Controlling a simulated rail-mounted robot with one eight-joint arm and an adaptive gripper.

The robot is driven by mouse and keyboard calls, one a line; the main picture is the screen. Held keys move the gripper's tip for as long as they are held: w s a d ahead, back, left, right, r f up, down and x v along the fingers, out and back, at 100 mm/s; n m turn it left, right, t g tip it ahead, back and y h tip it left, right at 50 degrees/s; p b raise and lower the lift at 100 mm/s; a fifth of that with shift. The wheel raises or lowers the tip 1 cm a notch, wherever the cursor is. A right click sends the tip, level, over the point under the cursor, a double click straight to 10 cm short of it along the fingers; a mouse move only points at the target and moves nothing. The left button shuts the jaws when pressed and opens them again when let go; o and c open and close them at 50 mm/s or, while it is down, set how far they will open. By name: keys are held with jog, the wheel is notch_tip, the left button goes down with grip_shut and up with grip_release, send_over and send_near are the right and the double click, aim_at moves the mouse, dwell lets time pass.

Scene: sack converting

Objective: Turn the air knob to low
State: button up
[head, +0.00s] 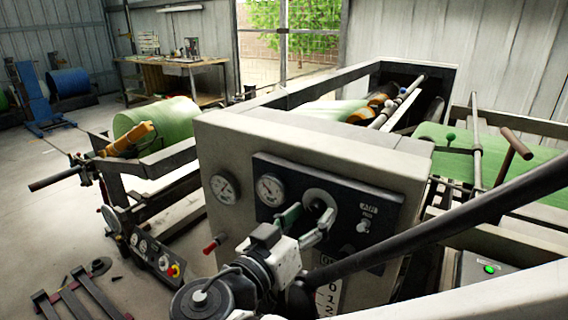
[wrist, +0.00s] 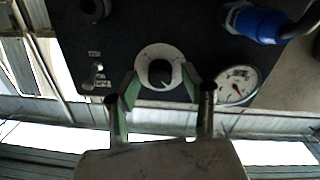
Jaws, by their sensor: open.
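A round dial with a pale ring and dark centre (head: 320,198) sits on the dark panel of the grey machine. It also shows in the wrist view (wrist: 159,66). A label reading AIR (head: 368,206) is to its right, with a small pale knob (head: 363,227) below the label. That small fitting also shows in the wrist view (wrist: 98,70). My gripper (head: 308,213) is open in front of the round dial. In the wrist view my gripper's green-sided fingers (wrist: 160,84) stand either side of the dial's lower part. Whether they touch it I cannot tell.
Two gauges (head: 270,190) are left of the dial; one gauge (wrist: 237,85) shows close to a finger in the wrist view. A blue fitting with a dark hose (wrist: 255,24) juts from the panel. A red-tipped lever (head: 212,246) sticks out at the machine's left.

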jog(key=shift+w+d, duration=0.2)
jog(key=shift+w, duration=0.1)
grip_shut()
